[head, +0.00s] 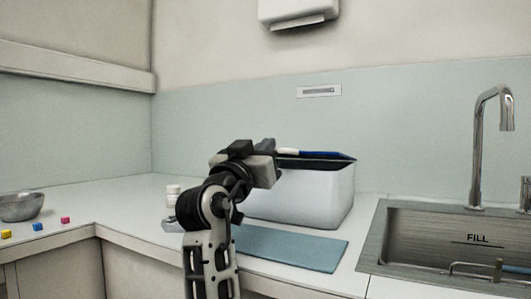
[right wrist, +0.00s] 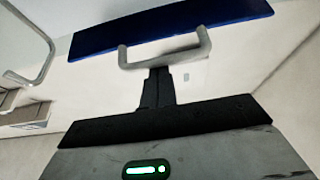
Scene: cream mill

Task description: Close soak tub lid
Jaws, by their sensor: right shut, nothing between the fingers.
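The soak tub (head: 310,195) is a pale grey-white box at the back of the counter. Its blue lid (head: 325,154) shows nearly edge-on at the tub's top, with a dark band under it; I cannot tell how far it stands open. In the right wrist view the lid (right wrist: 175,28) is a blue panel with a grey bar handle (right wrist: 167,57). My right gripper (head: 262,162) is at the tub's left front top corner. Its black fingers (right wrist: 158,75) are shut and empty, just below the handle in that view; contact is unclear. My left gripper is not in view.
A blue-grey mat (head: 290,247) lies in front of the tub. A sink (head: 395,235) with a tall tap (head: 478,150) is at the right. A metal bowl (head: 20,208) and small coloured cubes sit at the far left. A white jar (head: 173,193) stands behind my arm.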

